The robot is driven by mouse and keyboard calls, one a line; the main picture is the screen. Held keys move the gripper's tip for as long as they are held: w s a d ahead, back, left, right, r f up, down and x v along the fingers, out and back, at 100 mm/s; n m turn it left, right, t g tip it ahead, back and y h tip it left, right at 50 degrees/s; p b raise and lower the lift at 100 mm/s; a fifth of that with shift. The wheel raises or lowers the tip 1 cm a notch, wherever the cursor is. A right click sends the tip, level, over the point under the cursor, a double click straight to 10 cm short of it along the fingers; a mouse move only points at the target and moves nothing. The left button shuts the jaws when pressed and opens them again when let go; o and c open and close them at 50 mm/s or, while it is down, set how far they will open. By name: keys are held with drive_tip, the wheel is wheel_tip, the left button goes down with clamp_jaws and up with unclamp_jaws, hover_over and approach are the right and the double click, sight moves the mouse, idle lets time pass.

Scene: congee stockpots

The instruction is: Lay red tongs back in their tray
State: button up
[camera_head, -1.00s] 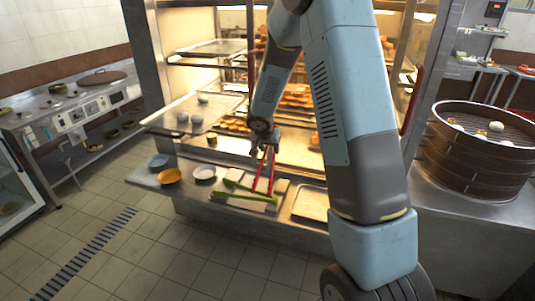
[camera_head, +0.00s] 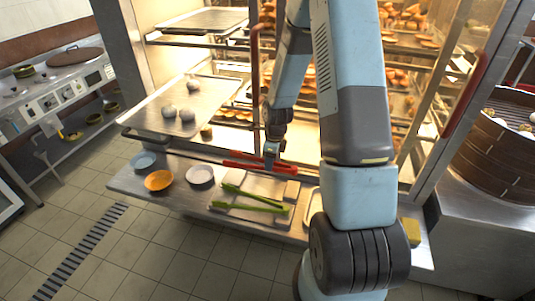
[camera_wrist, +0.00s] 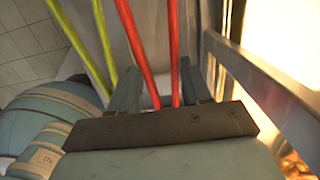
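The red tongs (camera_head: 250,165) are held by my gripper (camera_head: 270,152), above the shelf edge of the display cabinet. They lie roughly level, pointing left. Green tongs (camera_head: 252,200) lie on a light tray (camera_head: 262,186) on the low front shelf, below and near the red tongs. In the wrist view the green tongs (camera_wrist: 82,45) show left of the red ones.
Large steamers (camera_head: 490,155) stand at the right. The floor in front is clear.

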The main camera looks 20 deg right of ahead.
drive_tip(key=shift+d+f, duration=0.1)
drive_tip(key=shift+f, duration=4.1)
drive_tip(key=o, duration=0.6)
drive_tip(key=shift+o, duration=0.2)
wheel_tip(320, 180, up, 14)
drive_tip(key=d, duration=0.1)
drive_tip(key=shift+s+f, duration=0.25)
drive_tip(key=shift+s, duration=0.15)
